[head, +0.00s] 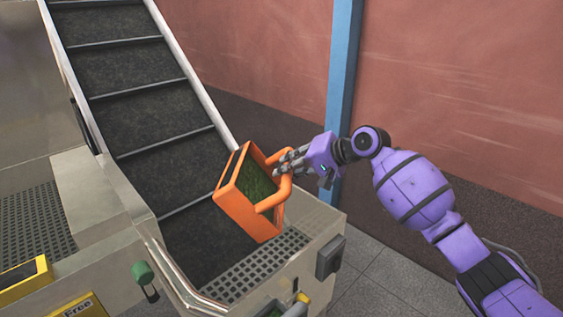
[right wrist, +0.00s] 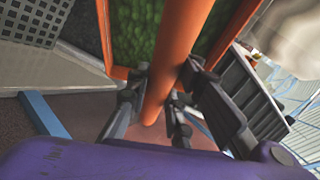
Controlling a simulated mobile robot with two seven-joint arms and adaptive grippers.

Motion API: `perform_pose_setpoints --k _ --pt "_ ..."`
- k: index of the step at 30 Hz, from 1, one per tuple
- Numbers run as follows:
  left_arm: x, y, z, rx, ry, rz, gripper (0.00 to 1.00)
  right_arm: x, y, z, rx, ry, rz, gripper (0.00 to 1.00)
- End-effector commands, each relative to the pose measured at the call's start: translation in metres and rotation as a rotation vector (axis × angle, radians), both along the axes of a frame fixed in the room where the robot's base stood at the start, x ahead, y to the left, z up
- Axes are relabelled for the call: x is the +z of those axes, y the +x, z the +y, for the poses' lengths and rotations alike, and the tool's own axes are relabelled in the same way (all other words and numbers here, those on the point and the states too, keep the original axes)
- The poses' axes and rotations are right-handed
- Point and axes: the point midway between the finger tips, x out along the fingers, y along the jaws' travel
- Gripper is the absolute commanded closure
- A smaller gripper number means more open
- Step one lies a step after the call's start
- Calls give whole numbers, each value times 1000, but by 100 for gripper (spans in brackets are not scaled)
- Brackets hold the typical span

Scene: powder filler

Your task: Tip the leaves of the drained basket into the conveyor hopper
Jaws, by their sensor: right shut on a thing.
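An orange basket (head: 238,203) with an orange bar handle hangs tilted over the lower end of the conveyor hopper (head: 262,268). Green leaves (head: 256,186) show inside it through its side. My right gripper (head: 287,168) is shut on the basket's handle. In the right wrist view the orange handle (right wrist: 174,62) runs between my right gripper's fingers (right wrist: 160,95), and green leaves (right wrist: 147,38) show behind it. I cannot tell whether any leaves have left the basket. My left gripper is not in view.
The dark ribbed conveyor belt (head: 134,92) climbs to the upper left. A blue post (head: 343,70) stands behind my right arm, before a red wall (head: 455,85). A green knob (head: 143,272) and yellow-edged boxes (head: 25,279) are at the lower left. Tiled floor (head: 385,285) is open at the right.

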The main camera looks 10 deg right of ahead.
Motion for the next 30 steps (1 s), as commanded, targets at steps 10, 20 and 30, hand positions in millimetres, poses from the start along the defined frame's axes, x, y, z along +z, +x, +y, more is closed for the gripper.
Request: perform_pose_setpoints --k 10,20,30 --pt "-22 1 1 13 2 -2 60 -38 -2 -8 -2 241 -59 100" --pt "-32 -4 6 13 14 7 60 -39 -3 -10 1 315 -88 100" --pt "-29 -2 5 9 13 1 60 -38 -3 -10 1 316 -89 100"
